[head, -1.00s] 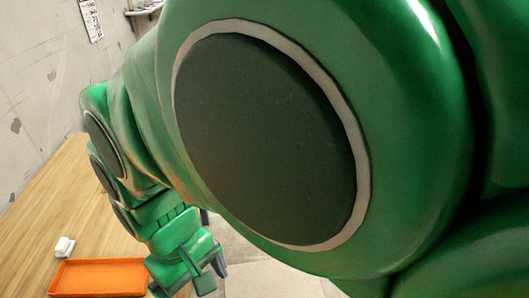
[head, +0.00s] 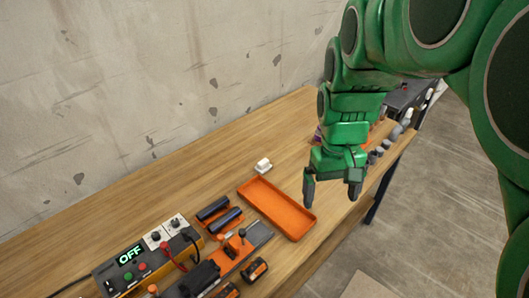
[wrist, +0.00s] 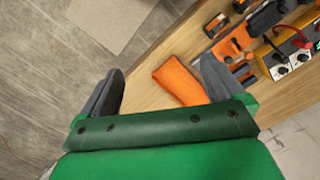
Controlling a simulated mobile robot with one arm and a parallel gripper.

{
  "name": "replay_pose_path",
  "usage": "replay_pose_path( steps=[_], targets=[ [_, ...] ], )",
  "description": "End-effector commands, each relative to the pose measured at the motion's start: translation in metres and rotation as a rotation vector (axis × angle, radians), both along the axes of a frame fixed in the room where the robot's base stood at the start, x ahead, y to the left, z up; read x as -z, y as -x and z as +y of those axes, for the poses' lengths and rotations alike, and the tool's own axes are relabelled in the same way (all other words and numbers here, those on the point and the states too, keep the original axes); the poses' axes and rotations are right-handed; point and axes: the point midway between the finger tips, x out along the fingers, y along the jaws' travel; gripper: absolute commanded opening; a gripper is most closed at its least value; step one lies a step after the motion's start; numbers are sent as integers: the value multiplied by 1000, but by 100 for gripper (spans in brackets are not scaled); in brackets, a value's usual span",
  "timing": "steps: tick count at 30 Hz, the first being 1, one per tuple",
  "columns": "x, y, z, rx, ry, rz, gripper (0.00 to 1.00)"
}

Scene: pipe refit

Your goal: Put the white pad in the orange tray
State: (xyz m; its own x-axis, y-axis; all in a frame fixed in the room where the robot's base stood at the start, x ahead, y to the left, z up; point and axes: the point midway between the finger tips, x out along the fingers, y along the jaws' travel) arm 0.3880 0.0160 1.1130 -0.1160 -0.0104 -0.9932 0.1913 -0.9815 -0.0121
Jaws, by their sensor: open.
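The white pad (head: 263,166) is a small white block lying on the wooden table, just beyond the far end of the orange tray. The orange tray (head: 309,221) is a long shallow tray lying at a slant on the table, and its inside looks empty. Part of the tray (wrist: 178,82) also shows in the wrist view, near one finger. My gripper (head: 332,192) is open and empty, above the table to the right of the tray. In the wrist view the two fingers (wrist: 160,88) stand wide apart with nothing between them. The pad does not show in the wrist view.
A power unit reading OFF (head: 131,256) stands at the front left of the table (head: 165,185). Dark cylinders (head: 218,215) and an orange tool rack (head: 235,255) lie left of the tray. Grey parts (head: 385,145) line the right edge. A concrete wall stands behind.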

Motion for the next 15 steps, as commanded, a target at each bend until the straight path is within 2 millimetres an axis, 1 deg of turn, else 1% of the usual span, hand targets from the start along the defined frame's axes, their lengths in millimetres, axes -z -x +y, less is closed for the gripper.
replay_pose_path(
  steps=[1, 3, 5, 9, 15],
  targets=[
    [2, -13, 2, -13, -2, 0, 96],
    [2, -30, 5, -33, -3, -6, 96],
    [5, -44, 7, -49, -4, -7, 96],
    [9, -78, 14, -89, -8, -17, 96],
    [20, -124, 24, -145, -12, -27, 96]
  ],
)
